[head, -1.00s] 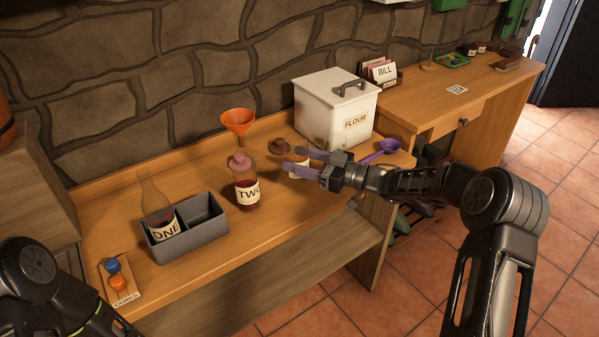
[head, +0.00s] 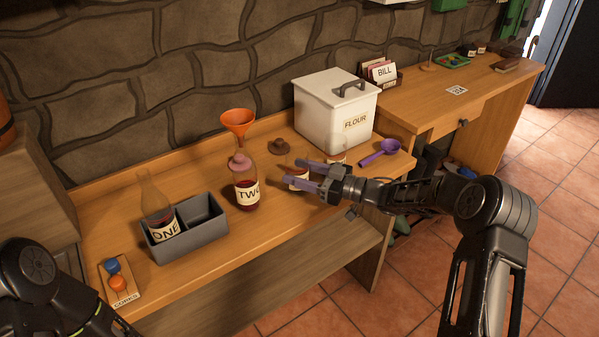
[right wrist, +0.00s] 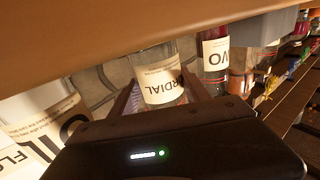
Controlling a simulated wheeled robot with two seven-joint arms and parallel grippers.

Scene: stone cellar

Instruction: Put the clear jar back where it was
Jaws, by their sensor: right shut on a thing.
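The clear jar (head: 298,172) has a pale label, which reads upside down as ending in "RDIAL" in the right wrist view (right wrist: 160,78). My right gripper (head: 292,171) is shut on it, with one purple-grey finger on each side; the fingers also show in the right wrist view (right wrist: 160,95). The jar is low over the front right of the workbench (head: 265,225), right of the bottle marked TWO (head: 246,190). I cannot tell whether its base touches the wood. My left gripper is outside the picture; only part of that arm shows.
Another labelled jar (head: 337,157) stands just behind my right gripper, by the white flour bin (head: 318,115). A brown lid (head: 280,146), a purple scoop (head: 380,151) and an orange funnel (head: 237,122) are near. A grey caddy (head: 190,245) holds bottle ONE (head: 157,205).

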